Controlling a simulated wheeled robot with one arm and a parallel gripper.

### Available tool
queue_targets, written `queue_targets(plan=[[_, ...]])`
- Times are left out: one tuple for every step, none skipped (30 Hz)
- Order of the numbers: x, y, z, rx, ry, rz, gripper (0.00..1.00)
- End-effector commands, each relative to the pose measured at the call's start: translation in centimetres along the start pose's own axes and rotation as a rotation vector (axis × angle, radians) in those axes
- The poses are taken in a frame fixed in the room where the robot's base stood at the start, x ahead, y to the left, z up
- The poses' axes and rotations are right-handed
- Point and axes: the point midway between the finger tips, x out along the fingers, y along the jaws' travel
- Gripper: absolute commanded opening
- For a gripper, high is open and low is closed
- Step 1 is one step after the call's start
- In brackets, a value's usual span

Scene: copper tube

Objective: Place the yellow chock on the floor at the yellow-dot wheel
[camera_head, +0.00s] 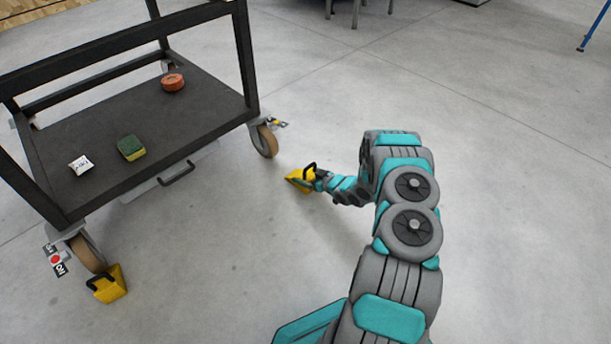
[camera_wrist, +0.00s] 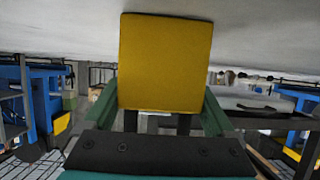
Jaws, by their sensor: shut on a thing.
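My gripper (camera_head: 317,180) is shut on a yellow chock (camera_head: 299,179) with a black handle. The chock is low near the floor, below and right of the yellow-dot wheel (camera_head: 265,141), with a gap between them. I cannot tell whether it touches the floor. The wheel is a tan caster under the cart's right corner, with a yellow mark on the tag (camera_head: 279,123) beside it. The wheel is not visible there.
A dark cart (camera_head: 105,140) stands at left, bearing a sponge (camera_head: 131,147), a white packet (camera_head: 80,165) and an orange round item (camera_head: 173,82). Another yellow chock (camera_head: 110,285) sits at its red-dot wheel (camera_head: 88,254). Floor (camera_head: 480,110) to the right is clear.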

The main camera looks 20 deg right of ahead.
Motion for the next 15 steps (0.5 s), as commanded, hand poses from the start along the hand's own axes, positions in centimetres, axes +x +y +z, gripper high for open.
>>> queue_targets(plan=[[0.1,0.0,0.1,0.0,0.001,0.0,0.92],[0.0,0.0,0.0,-0.001,0.001,0.0,0.95],[0.0,0.0,0.0,0.0,0.001,0.0,1.0],[0.0,0.0,0.0,0.0,0.001,0.0,1.0],[0.0,0.0,0.0,0.0,0.001,0.0,1.0],[0.0,0.0,0.0,0.0,0.001,0.0,1.0],[0.0,0.0,0.0,0.0,0.001,0.0,1.0],[0.0,0.0,0.0,0.0,0.001,0.0,1.0],[0.0,0.0,0.0,0.0,0.0,0.0,1.0],[0.0,0.0,0.0,0.0,0.0,0.0,1.0],[0.0,0.0,-0.1,0.0,0.0,0.0,1.0],[-0.1,0.0,-0.3,0.0,0.0,0.0,1.0],[-0.3,0.0,-0.3,0.0,0.0,0.001,1.0],[-0.5,0.1,-0.2,0.0,0.0,0.001,1.0],[-1.0,0.1,-0.2,0.0,-0.001,0.001,1.0]])
